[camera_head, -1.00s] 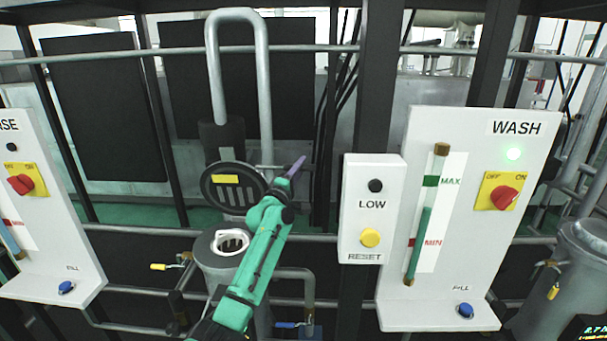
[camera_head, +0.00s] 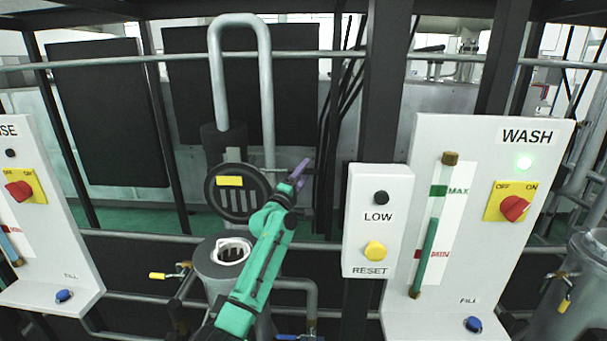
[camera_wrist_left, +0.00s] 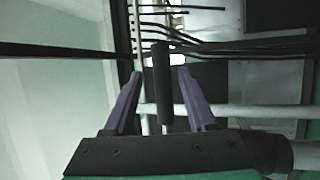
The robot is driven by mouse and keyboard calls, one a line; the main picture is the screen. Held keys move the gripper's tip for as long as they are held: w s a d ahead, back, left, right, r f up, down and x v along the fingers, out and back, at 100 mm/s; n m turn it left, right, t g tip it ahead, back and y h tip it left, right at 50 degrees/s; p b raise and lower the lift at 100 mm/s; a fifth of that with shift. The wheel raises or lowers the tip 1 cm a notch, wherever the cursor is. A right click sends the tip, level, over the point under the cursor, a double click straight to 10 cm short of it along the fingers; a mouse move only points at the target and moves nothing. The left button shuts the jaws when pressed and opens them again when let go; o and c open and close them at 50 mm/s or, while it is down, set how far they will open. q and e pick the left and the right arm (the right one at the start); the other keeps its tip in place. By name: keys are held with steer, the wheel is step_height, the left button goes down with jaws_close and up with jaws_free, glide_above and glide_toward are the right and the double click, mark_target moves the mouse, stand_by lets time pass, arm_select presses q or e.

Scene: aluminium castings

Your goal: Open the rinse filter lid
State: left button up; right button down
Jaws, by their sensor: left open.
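The rinse filter lid (camera_head: 238,203), a round dark disc with a yellow label and slots, stands raised and tilted back behind the filter housing (camera_head: 213,270). The housing's mouth is uncovered and shows a white-rimmed insert (camera_head: 231,252). My left gripper (camera_head: 302,172), with purple fingers, is just right of the lid and apart from its disc. In the left wrist view its fingers (camera_wrist_left: 160,95) are open, with a dark bar (camera_wrist_left: 162,70) between them and gaps on both sides. I cannot tell whether that bar belongs to the lid. My right gripper is not in view.
A grey looped pipe (camera_head: 264,90) rises behind the lid. The LOW/RESET box (camera_head: 362,230) stands close right of my left arm, with the WASH panel (camera_head: 485,230) beyond. The rinse panel (camera_head: 45,250) is at the left. A yellow-handled valve (camera_head: 160,276) sits left of the housing.

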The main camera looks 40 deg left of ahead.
arm_select(q)
steer(key=b+v, duration=0.4)
steer(key=v, duration=1)
steer(key=shift+s, duration=0.3)
